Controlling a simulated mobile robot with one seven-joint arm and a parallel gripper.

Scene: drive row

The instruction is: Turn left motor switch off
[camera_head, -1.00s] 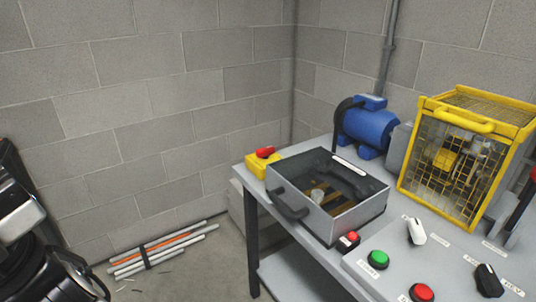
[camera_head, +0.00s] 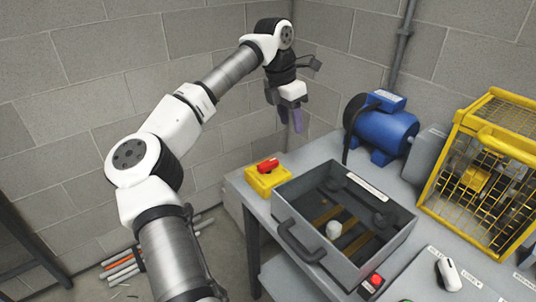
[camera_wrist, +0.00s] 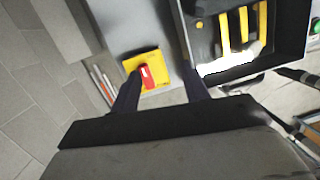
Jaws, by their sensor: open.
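A yellow box (camera_head: 268,179) with a red rotary handle (camera_head: 268,165) sits at the back left corner of the grey bench. In the wrist view the yellow box (camera_wrist: 146,70) and its red handle (camera_wrist: 147,77) show between my finger lines. A white lever switch (camera_head: 448,273) is on the labelled panel at the lower right; which switch is the left motor switch, I cannot read. My gripper (camera_head: 291,122) is open and empty, pointing down above and slightly behind the yellow box, apart from it. In the wrist view its dark fingers (camera_wrist: 159,82) straddle the box.
An open grey tray (camera_head: 290,215) with a handle and a white piece inside stands beside the box. A blue motor (camera_head: 384,131) and a yellow cage (camera_head: 488,180) are behind. A red button (camera_head: 375,280) is at front. Walls close off the back.

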